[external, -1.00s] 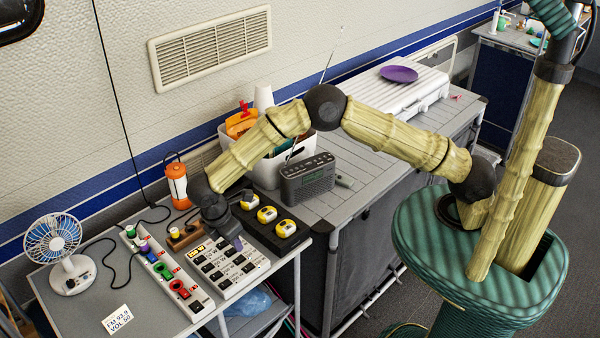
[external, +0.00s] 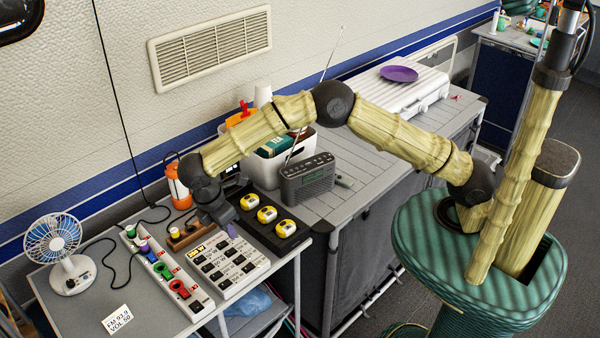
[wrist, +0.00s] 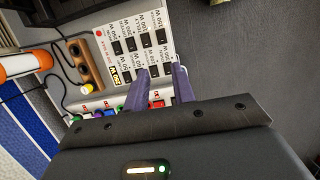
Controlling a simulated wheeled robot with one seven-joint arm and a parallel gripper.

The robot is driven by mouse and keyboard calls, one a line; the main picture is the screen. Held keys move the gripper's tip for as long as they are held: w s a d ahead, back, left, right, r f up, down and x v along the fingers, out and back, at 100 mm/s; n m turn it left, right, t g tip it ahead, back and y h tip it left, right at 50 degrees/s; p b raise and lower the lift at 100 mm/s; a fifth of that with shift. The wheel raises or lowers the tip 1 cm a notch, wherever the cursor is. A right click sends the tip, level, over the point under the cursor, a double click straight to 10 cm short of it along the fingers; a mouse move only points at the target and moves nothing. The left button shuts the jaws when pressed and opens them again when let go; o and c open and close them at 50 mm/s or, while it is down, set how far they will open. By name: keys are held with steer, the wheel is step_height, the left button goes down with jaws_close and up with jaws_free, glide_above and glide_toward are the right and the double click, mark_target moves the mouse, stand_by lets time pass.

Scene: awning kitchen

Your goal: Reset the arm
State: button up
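My arm reaches from the right across the counter, its elbow bent above the white bin. My gripper (external: 232,231) hangs over the panel of labelled switches (external: 231,267) on the grey table. In the wrist view its two purple fingers (wrist: 160,69) stand apart with a gap between them and nothing held. The switch panel also shows in the wrist view (wrist: 134,42), beyond the fingertips. The fingertips look clear of it, though the height is hard to judge.
Around my gripper are a power strip with coloured plugs (external: 168,273), an orange lantern (external: 178,186), yellow dials (external: 267,214) and a fan (external: 56,243). A radio (external: 308,180) with a raised antenna and a white bin (external: 262,172) stand below my arm.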

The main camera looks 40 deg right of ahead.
steer(key=w+d+r+m+y, duration=0.1)
steer(key=d+r+m, duration=0.25)
steer(key=d, duration=0.85)
steer(key=d+r+m+y, duration=0.15)
steer(key=d+m, duration=0.35)
steer(key=d, duration=0.8)
steer(key=s+d+r+m+t, duration=0.1)
steer(key=s+d+m, duration=0.3)
steer(key=d, duration=0.5)
steer(key=s+d+m+t, duration=0.1)
steer(key=s+d+m, duration=0.4)
steer(key=s+d, duration=0.3)
steer(key=shift+d+r+t, duration=0.3)
steer(key=shift+d+r, duration=0.05)
steer(key=shift+s+m+y, duration=0.1)
steer(key=shift+m+y, duration=0.15)
steer(key=s+b+x, duration=0.2)
steer(key=b+x, duration=0.7)
steer(key=b, duration=0.1)
steer(key=s+f+b+x, duration=0.1)
steer(key=s+b+x, duration=0.1)
steer(key=b+x, duration=0.8)
steer(key=shift+f, duration=0.2)
steer(key=shift+s, duration=0.15)
